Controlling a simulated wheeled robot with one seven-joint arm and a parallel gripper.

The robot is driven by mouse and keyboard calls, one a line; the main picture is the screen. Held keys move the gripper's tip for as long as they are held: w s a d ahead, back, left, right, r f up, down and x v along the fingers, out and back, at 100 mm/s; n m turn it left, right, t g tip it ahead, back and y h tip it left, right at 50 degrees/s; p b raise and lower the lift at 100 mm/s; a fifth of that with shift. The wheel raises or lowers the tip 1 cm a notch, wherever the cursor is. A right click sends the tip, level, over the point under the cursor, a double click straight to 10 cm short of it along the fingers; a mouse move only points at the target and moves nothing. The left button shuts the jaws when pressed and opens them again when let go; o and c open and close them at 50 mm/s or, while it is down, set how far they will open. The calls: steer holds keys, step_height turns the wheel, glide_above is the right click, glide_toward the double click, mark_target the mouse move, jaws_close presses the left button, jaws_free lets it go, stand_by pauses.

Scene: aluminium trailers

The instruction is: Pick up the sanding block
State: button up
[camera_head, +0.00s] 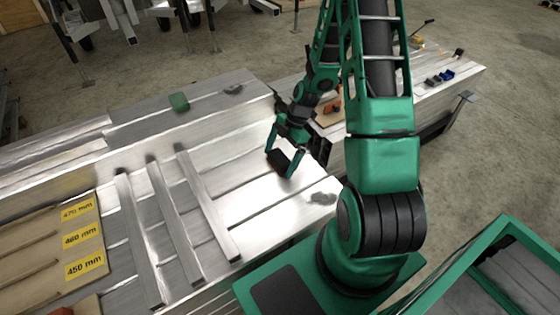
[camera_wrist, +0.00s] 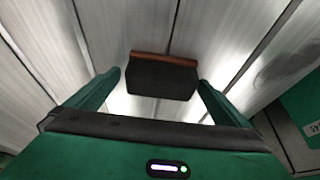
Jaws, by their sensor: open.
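The sanding block, a dark block with a reddish-brown strip along one edge, shows in the wrist view (camera_wrist: 162,78) between the tips of my two green fingers. A narrow gap seems to show on each side of it. In the head view the dark block (camera_head: 281,162) is at my gripper (camera_head: 280,158), over the bright aluminium surface (camera_head: 262,190). My gripper is open, with its fingers pointing down to either side of the block. I cannot tell from these views exactly how far down the fingers reach along it.
Several aluminium bars (camera_head: 205,205) lie to the left of my gripper. A board with yellow length labels (camera_head: 84,240) is at the lower left. Small tools (camera_head: 440,77) sit on the right-hand trailer. Bare metal surrounds the block.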

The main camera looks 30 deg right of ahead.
mark_target(277, 159)
steer(key=c, duration=1.2)
steer(key=shift+r, duration=0.1)
steer(key=shift+r, duration=0.5)
steer(key=r, duration=0.2)
steer(key=a+r, duration=0.1)
steer(key=shift+s+a+r, duration=0.1)
steer(key=shift+s+r, duration=0.15)
steer(key=shift+r, duration=0.15)
steer(key=s+a+r, duration=0.1)
steer(key=a+r, duration=0.1)
steer(key=a, duration=0.1)
steer(key=s+a+r, duration=0.2)
steer(key=a, duration=0.1)
steer(key=s+a+r, duration=0.1)
steer(key=a+r, duration=0.1)
steer(key=a, duration=0.1)
steer(key=shift+s+a, duration=0.15)
steer(key=shift+a, duration=0.1)
